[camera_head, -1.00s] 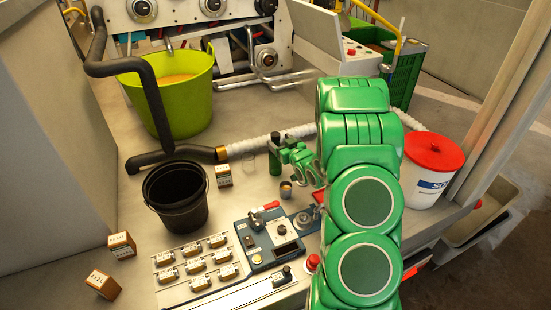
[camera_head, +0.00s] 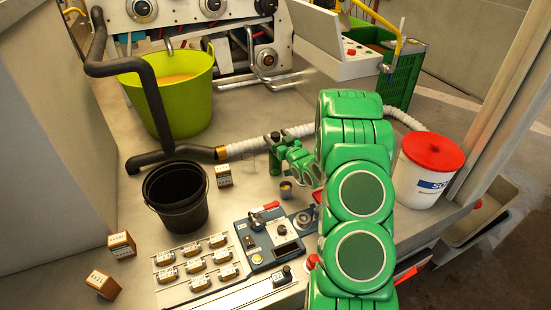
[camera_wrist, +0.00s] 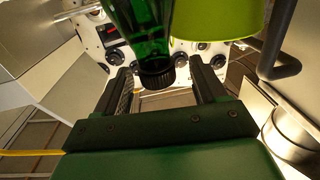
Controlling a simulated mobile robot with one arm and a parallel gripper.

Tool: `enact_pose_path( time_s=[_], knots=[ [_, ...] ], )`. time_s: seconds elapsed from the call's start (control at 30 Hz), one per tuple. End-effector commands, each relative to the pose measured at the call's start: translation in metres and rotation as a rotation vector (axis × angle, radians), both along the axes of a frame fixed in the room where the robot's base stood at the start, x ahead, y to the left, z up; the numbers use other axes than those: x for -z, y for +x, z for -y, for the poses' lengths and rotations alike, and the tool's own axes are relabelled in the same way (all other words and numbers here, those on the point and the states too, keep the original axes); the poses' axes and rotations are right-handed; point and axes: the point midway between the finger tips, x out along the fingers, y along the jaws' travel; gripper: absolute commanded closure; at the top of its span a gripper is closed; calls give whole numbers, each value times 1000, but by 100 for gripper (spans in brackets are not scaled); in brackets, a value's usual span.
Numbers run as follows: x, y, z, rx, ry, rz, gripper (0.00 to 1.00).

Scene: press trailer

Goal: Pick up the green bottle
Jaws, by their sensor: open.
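The green bottle (camera_head: 275,158) stands upright on the grey worktop, small and partly covered by my green gripper (camera_head: 284,146) in the head view. In the wrist view, the green glass bottle (camera_wrist: 142,22) comes in from the top edge, with its dark ribbed cap (camera_wrist: 157,74) between the two fingers. My gripper (camera_wrist: 162,72) is open, one dark finger on each side of the cap. A gap shows beside the cap on both sides. The rest of the bottle is cut off in the wrist view.
A black bucket (camera_head: 176,207), a small box (camera_head: 223,175) and a small metal cup (camera_head: 286,190) are close by. A white corrugated hose (camera_head: 245,147) runs behind the bottle. A lime tub (camera_head: 187,110) stands farther back, a red-lidded white bucket (camera_head: 425,180) at right.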

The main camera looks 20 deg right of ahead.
Motion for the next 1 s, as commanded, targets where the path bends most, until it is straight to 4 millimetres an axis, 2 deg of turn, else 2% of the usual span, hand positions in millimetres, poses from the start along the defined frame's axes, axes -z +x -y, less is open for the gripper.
enact_pose_path(
  time_s=[0.23, 0.53, 0.9, 1.0],
  knots=[
    [-4, 30, -1, 0, -1, 3, 30],
    [-3, 33, -1, 1, 0, 1, 31],
    [-3, 33, -1, 1, 0, 0, 88],
    [-3, 33, -1, 1, 0, 0, 100]
  ],
)
